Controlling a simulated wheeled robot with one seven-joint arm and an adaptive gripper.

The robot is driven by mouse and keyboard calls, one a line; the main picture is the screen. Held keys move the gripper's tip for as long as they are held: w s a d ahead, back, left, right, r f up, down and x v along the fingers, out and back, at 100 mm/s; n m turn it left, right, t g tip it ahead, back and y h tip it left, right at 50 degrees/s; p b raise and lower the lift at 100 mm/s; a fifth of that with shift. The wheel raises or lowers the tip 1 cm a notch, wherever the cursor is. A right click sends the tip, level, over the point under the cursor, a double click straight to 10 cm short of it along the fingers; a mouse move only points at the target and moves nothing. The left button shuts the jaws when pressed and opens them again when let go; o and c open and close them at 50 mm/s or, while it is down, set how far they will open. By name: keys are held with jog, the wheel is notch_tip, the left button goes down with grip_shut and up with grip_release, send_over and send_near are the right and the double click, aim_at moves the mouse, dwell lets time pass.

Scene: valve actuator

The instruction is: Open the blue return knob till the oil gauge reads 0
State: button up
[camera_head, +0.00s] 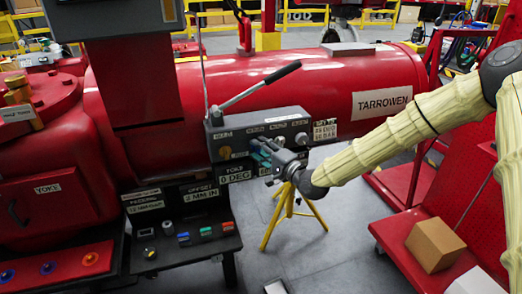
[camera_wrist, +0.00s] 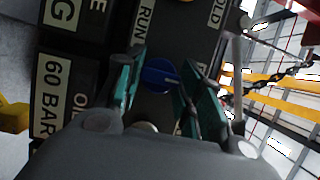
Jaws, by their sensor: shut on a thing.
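The blue return knob (camera_wrist: 158,75) sits on the dark control panel between my fingers in the wrist view. It has a pale pointer line. My gripper (camera_wrist: 160,88) is shut on it, with a teal finger pad at each side. In the head view my gripper (camera_head: 263,153) reaches the panel front from the right and hides the knob. The oil gauge (camera_wrist: 54,88) reads 60 BAR in the wrist view, with its OIL label partly covered.
The control box (camera_head: 258,124) carries a long lever (camera_head: 258,86), an orange knob (camera_head: 225,152) and a grey knob (camera_head: 301,138). A yoke display (camera_head: 235,175) reads 0 DEG. A red cylinder stands behind. A yellow stand (camera_head: 290,207) is below. A red cart with a cardboard box (camera_head: 434,245) is at right.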

jog(key=shift+s+a+r+n+g+h+p, duration=0.15)
jog(key=shift+n+h, duration=1.05)
jog(key=shift+n, duration=0.95)
jog(key=shift+w+n+g+h+p, duration=0.1)
jog(key=shift+n+g+h, duration=0.1)
jog(key=shift+n+h, duration=1.45)
jog(key=shift+s+a+r+n+g+h+p, duration=0.15)
jog(key=shift+n+h, duration=0.6)
jog(key=shift+n, duration=1.85)
jog(key=shift+w+d+f, duration=0.1)
jog(key=o, duration=1)
